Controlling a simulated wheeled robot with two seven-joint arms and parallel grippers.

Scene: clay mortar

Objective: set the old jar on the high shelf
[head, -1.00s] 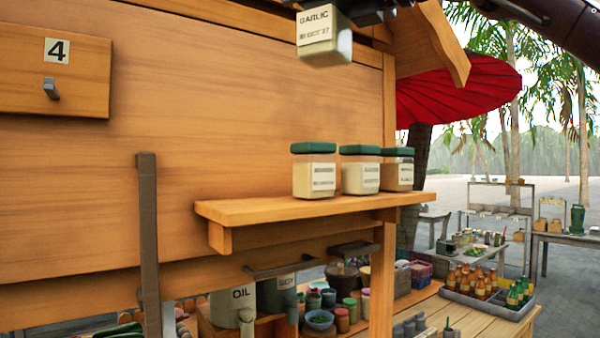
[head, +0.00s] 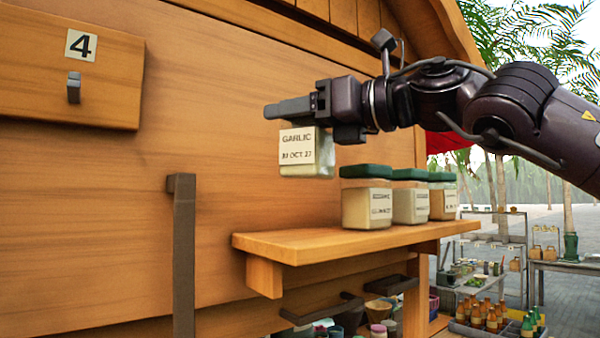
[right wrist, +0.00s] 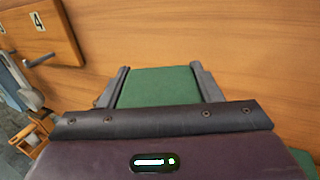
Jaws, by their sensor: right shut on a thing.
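My right gripper (head: 290,110) is shut on a square jar (head: 307,157) labelled GARLIC, with a date line that seems to read OCT 27. The wooden shelf (head: 290,247) on the stall wall is below and a little right of the held jar, with a gap between. Three green-lidded jars (head: 367,205) stand in a row on it. My left gripper is not in view.
The shelf's left end (head: 262,241) is bare, beside the nearest standing jar. A dark upright bar (head: 183,250) is on the wall to the left. Bottles in a crate (head: 490,318) stand below right.

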